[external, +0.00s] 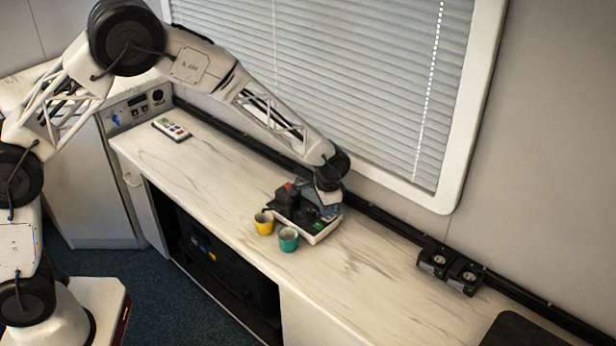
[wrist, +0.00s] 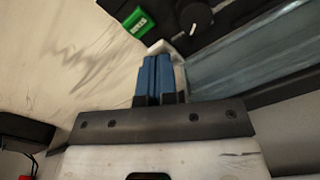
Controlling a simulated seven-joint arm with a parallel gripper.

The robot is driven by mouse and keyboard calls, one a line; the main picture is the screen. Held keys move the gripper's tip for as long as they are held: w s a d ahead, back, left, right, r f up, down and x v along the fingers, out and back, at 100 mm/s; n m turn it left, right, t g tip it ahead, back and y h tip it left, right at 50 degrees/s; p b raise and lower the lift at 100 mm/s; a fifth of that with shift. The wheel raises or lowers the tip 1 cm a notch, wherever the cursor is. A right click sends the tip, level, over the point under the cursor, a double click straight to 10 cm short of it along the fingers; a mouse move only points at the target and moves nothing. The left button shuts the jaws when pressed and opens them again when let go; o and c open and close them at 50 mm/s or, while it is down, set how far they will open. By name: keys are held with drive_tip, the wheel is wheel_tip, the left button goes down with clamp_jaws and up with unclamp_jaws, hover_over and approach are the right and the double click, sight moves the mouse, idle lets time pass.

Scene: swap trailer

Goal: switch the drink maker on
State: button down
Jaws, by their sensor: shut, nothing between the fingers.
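The drink maker (external: 322,233) stands on the counter, a dark machine on a pale base with a red part on top and a small green part at its front. My gripper (external: 329,207) is at its right back side, partly merged with it in the external view. In the wrist view the blue fingers of my gripper (wrist: 157,60) are shut together, empty, beside a pale corner of the machine. A green switch (wrist: 138,22) and a round black knob (wrist: 195,17) on the drink maker lie beyond the fingertips. I cannot tell whether the fingers touch the machine.
A yellow cup (external: 264,224) and a teal cup (external: 288,239) stand close in front of the machine. A remote (external: 172,129) lies at the counter's far left. A black double device (external: 450,268) sits by the wall rail at right. The counter between is clear.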

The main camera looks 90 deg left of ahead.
sight(326, 220)
drive_tip(key=shift+r, duration=2.5)
drive_tip(key=shift+d+r, duration=0.2)
drive_tip(key=shift+r, duration=0.1)
drive_tip(key=s+d+r+m+t, duration=0.1)
drive_tip(key=s+d+r, duration=0.7)
drive_tip(key=d+r, duration=0.3)
drive_tip(key=s+d+r, duration=0.8)
drive_tip(key=d+r, duration=0.3)
drive_tip(key=s+d+r, duration=0.1)
drive_tip(key=s+d, duration=0.3)
drive_tip(key=s, duration=0.5)
drive_tip(key=s+d+r+m+t, duration=0.1)
drive_tip(key=s+d, duration=0.4)
drive_tip(key=s, duration=0.5)
drive_tip(key=s+d+r+m, duration=0.1)
drive_tip(key=s+d, duration=0.4)
drive_tip(key=s, duration=0.5)
drive_tip(key=shift+s+d+r+t, duration=0.2)
drive_tip(key=shift+r+t, duration=0.1)
drive_tip(key=shift+r, duration=0.5)
